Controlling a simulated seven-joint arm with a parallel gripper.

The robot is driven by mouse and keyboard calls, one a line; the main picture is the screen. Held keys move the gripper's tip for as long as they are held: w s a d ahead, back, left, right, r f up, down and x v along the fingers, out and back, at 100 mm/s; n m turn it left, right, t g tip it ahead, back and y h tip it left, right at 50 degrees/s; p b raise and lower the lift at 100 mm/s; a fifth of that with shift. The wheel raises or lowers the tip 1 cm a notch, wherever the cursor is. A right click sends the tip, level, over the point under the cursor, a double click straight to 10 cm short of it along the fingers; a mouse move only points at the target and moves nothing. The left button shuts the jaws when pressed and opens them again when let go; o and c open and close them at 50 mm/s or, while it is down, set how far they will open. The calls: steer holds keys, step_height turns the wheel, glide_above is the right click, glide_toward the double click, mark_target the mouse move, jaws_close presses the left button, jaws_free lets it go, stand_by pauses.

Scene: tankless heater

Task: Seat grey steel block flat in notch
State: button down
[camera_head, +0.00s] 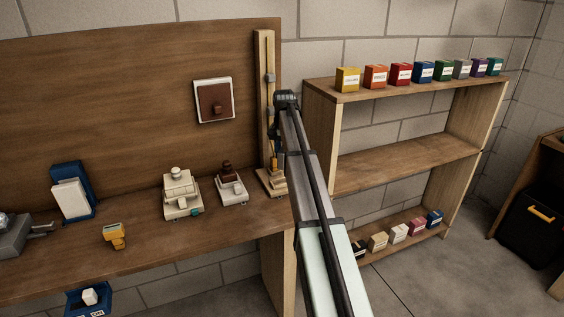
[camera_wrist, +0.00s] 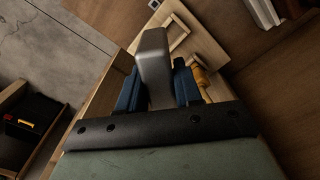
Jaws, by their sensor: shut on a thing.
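The grey steel block (camera_wrist: 154,58) is between the blue fingers of my gripper (camera_wrist: 157,85) in the wrist view. My gripper is shut on it, and the block's far end sticks out past the fingers. A pale wooden piece with a rectangular opening (camera_wrist: 180,36), which may be the notch, lies beyond the block. The block appears apart from that opening, though its height above the wood is hard to judge. In the head view, a stepped wooden base (camera_head: 272,182) stands at the foot of a tall wooden post (camera_head: 264,55), beside my arm. My arm partly hides this area there.
A cream device (camera_head: 181,195) and a white device with a brown top (camera_head: 231,186) stand left of the base on the wooden bench (camera_head: 150,238). A yellow item (camera_head: 115,235) lies farther left. A shelf unit (camera_head: 400,160) with several colored boxes stands at right.

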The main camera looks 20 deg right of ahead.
mark_target(275, 184)
steer(key=shift+w+d+r+m, duration=0.1)
steer(key=shift+w+r+m, duration=0.05)
steer(key=shift+w+m, duration=0.55)
steer(key=m, duration=0.3)
steer(key=shift+w, duration=0.1)
steer(key=m, duration=0.5)
steer(key=shift+m, duration=0.4)
steer(key=shift+f, duration=2.45)
steer(key=shift+f, duration=0.25)
steer(key=shift+f, duration=1.45)
steer(key=shift+f, duration=1.15)
